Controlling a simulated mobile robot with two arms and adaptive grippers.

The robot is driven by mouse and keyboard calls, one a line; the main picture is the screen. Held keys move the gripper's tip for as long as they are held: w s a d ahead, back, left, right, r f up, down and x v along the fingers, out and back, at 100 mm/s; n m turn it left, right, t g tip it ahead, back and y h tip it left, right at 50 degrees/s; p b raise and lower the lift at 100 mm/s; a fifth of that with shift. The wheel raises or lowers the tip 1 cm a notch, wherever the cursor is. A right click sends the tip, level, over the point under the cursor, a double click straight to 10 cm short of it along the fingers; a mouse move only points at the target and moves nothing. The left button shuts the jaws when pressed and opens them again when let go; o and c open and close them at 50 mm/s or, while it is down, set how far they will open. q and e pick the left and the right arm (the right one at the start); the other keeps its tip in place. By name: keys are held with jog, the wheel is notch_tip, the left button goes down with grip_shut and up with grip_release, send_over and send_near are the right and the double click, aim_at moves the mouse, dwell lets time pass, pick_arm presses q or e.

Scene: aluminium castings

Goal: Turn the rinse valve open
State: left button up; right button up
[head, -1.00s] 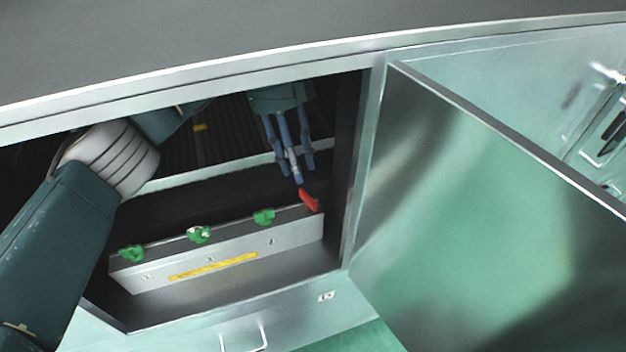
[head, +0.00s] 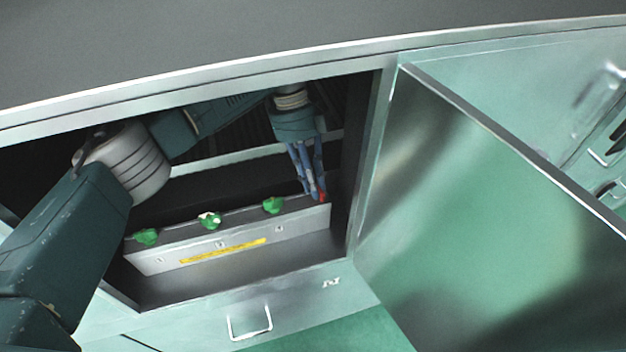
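A valve panel (head: 290,229) with a yellow label strip stands inside the open cabinet. Along its top edge sit three green valve handles: left (head: 146,237), middle (head: 209,220) and right (head: 273,205). A red valve handle (head: 322,196) is at the panel's right end, mostly hidden by my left gripper. My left gripper (head: 313,194) reaches into the cabinet from the left, fingers pointing down at the red handle. Its fingers look close together around or against the handle; I cannot tell whether they grip it. My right gripper is not in view.
The cabinet door (head: 490,220) stands open on the right. The cabinet's top rim (head: 200,97) runs above my arm, and its side wall (head: 362,170) is close right of the gripper. A drawer handle (head: 249,322) is below. The cabinet floor before the panel is clear.

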pick_arm(q)
grip_shut()
jog(key=shift+s+r+n+t+h+p, duration=0.1)
jog(key=shift+r+n+t+h+p, duration=0.15)
jog(key=shift+n+p, duration=0.9)
jog(key=n+t+p, duration=0.1)
jog(key=n+p, duration=0.2)
jog(key=n+t+h+p, duration=0.1)
jog(key=n+p, duration=0.2)
jog(key=shift+s, duration=0.2)
jog(key=n+t+p, duration=0.1)
jog(key=n, duration=0.2)
jog(key=shift+h+p, duration=0.25)
jog(key=shift+p, duration=0.05)
jog(key=shift+d+f+n+t, duration=0.15)
jog(key=shift+n+t, duration=0.7)
jog(key=shift+n, duration=0.9)
jog(key=o, duration=0.8)
grip_release()
jog(key=shift+o, duration=0.2)
jog(key=shift+s, duration=0.1)
